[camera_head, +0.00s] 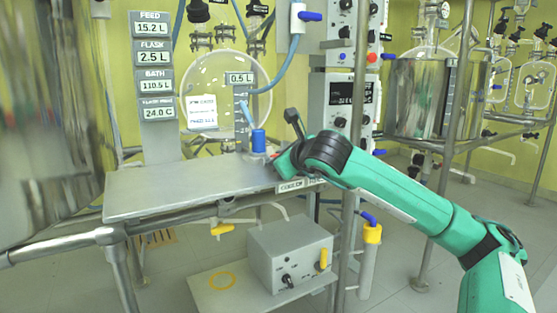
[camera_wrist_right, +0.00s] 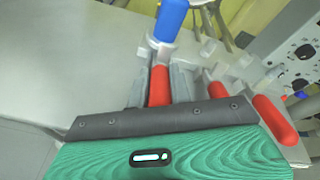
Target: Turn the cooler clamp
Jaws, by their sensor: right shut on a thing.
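In the right wrist view, a red clamp handle (camera_wrist_right: 159,88) lies between the grey fingers of my right gripper (camera_wrist_right: 162,78), which is shut on it. Its far end meets a grey fitting below a blue cylinder (camera_wrist_right: 171,20). In the head view my right gripper (camera_head: 282,163) reaches the right end of the bench, just above a label reading "COOLER" (camera_head: 291,186). My green hand hides most of the clamp there. My left gripper is not in view.
Two more red handles (camera_wrist_right: 223,96) (camera_wrist_right: 272,117) lie to the right of the held one. A thin upright post (camera_head: 350,235) stands close to my right forearm. A grey control box (camera_head: 290,252) sits below the bench.

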